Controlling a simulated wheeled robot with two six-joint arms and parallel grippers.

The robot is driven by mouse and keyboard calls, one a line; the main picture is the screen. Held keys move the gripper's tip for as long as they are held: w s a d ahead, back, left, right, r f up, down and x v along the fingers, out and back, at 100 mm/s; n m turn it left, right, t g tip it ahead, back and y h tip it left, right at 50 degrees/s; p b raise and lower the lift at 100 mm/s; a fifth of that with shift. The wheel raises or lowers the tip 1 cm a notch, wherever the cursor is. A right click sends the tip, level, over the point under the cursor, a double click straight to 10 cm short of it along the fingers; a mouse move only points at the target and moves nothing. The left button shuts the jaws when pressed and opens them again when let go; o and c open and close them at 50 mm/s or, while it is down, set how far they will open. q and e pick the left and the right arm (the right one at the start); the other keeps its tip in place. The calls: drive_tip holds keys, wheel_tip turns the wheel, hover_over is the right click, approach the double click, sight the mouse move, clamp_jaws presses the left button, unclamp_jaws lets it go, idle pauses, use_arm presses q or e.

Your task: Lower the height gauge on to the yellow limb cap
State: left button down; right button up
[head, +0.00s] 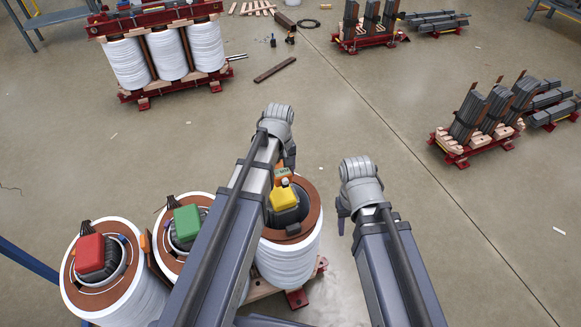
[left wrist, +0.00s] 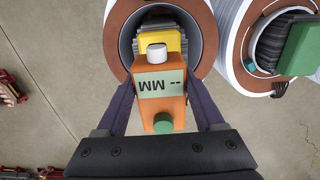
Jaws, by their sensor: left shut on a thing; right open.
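The height gauge (left wrist: 160,106) is an orange block with a display reading "-- MM", a white knob and a green knob. My left gripper (left wrist: 158,92) is shut on it. In the head view the gauge (head: 281,172) shows small beside the yellow limb cap (head: 284,199). The yellow cap also shows in the left wrist view (left wrist: 147,40), partly hidden behind the gauge. I cannot tell whether gauge and cap touch. The cap sits on a dark limb inside a white coil with a brown top ring (head: 311,205). My right gripper (head: 342,216) is open and empty, right of the coil.
A green cap (head: 187,222) and a red cap (head: 90,253) top two neighbouring coils on the left. A finished-looking three-coil core (head: 168,52) stands at the back left. Core stacks (head: 482,112) stand at right.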

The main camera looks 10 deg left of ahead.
sight(282, 195)
use_arm(q)
drive_tip(key=shift+r+p, duration=0.3)
drive_tip(key=shift+r, duration=0.25)
drive_tip(key=shift+f, duration=0.1)
drive_tip(key=shift+f, duration=0.1)
drive_tip(key=shift+f+b, duration=1.7)
drive_tip(key=shift+b, duration=0.25)
drive_tip(key=shift+f+b, duration=0.3)
drive_tip(key=shift+f, duration=0.05)
drive_tip(key=shift+f+b, duration=0.3)
drive_tip(key=shift+b, duration=0.05)
drive_tip(key=shift+f+b, duration=1.95)
unclamp_jaws()
drive_tip(key=shift+r, duration=0.1)
